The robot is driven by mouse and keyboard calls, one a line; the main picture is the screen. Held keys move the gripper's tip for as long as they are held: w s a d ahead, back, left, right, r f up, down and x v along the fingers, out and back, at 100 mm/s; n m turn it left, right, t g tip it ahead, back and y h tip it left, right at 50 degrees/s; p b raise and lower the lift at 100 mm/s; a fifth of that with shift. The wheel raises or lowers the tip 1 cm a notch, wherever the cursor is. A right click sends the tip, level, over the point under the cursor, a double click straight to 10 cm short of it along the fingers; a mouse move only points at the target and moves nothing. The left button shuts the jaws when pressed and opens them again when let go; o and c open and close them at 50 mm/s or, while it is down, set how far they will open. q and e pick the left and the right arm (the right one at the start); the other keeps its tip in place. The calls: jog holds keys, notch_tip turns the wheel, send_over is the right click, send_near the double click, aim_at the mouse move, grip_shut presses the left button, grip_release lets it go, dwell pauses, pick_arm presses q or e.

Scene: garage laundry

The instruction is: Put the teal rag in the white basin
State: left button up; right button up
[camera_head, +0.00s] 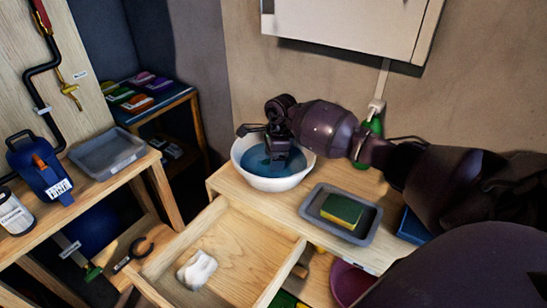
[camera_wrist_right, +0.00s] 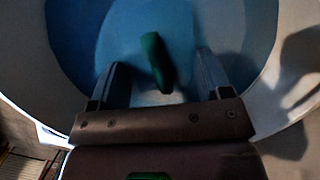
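The white basin (camera_head: 240,160) stands on the wooden worktop and holds blue water. My right gripper (camera_head: 277,158) reaches down into the basin from above. In the right wrist view its two fingers (camera_wrist_right: 160,85) are spread apart. A narrow dark green-teal piece, which looks like the teal rag (camera_wrist_right: 156,62), lies between and beyond the fingertips, over the blue of the basin, with a gap to each finger. In the head view the rag is hidden by the gripper. The basin's wall (camera_wrist_right: 262,112) curves around the gripper. My left gripper is not in view.
A grey tray (camera_head: 318,216) with a green and yellow sponge (camera_head: 342,210) sits right of the basin. An open drawer (camera_head: 240,250) holding a crumpled white cloth (camera_head: 197,270) juts out in front. A cabinet (camera_head: 345,25) hangs above. An empty grey tray (camera_head: 108,152) is on the left bench.

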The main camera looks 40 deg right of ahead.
jog(key=o, duration=0.4)
jog(key=shift+r, duration=0.2)
jog(key=r, duration=0.4)
jog(key=d+r, duration=0.1)
jog(key=r, duration=0.3)
jog(key=r+p, duration=0.1)
jog(key=r, duration=0.2)
jog(key=shift+s+d+r, duration=0.15)
jog(key=shift+s+r, duration=0.15)
jog(key=shift+r, duration=0.1)
